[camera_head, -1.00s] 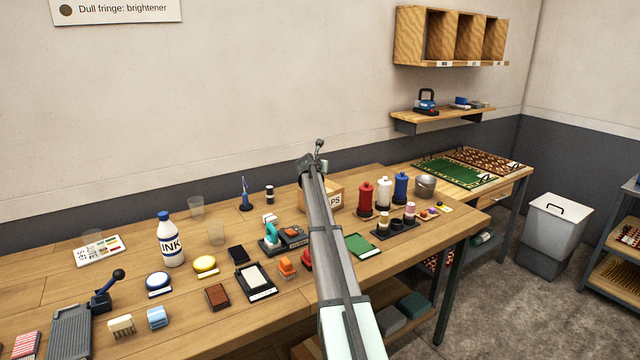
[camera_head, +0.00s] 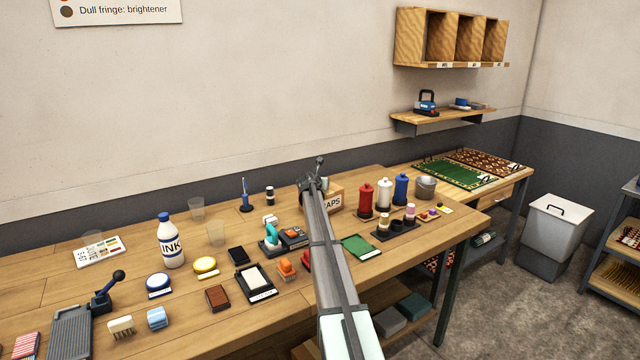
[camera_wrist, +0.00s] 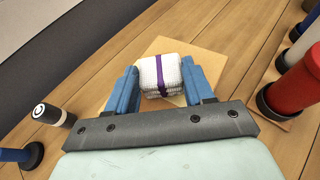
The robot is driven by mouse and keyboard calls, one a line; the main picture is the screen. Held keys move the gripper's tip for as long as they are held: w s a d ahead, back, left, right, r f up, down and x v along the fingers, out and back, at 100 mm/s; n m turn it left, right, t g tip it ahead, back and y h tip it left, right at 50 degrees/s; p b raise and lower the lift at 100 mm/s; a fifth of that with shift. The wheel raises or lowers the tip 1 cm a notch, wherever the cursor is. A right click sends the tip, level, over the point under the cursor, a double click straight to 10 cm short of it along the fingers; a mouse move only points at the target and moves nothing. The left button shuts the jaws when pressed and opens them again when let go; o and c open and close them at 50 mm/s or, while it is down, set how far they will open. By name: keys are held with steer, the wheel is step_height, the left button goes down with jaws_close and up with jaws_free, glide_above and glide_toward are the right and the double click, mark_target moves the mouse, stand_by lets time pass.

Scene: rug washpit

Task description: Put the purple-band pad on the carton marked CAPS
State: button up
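The purple-band pad (camera_wrist: 160,77) is a white, ribbed block with a purple strip round it, seen in the wrist view. My gripper (camera_wrist: 160,67) has a blue finger against each side of the pad and is shut on it. The carton (camera_wrist: 208,63) is under the pad, its tan top showing around it; I cannot tell whether the pad touches it. In the head view the carton (camera_head: 336,199) stands at the back of the bench, with "APS" of its label visible. My arm hides the rest of the label, the pad and the fingertips there.
A black-and-white cylinder (camera_wrist: 50,115) stands to the left in the wrist view.

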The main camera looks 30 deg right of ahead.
steer(key=o, duration=0.5)
steer(key=shift+c, duration=0.2)
steer(key=shift+r, duration=0.1)
steer(key=shift+a+r, duration=0.1)
steer(key=v, duration=1.2)
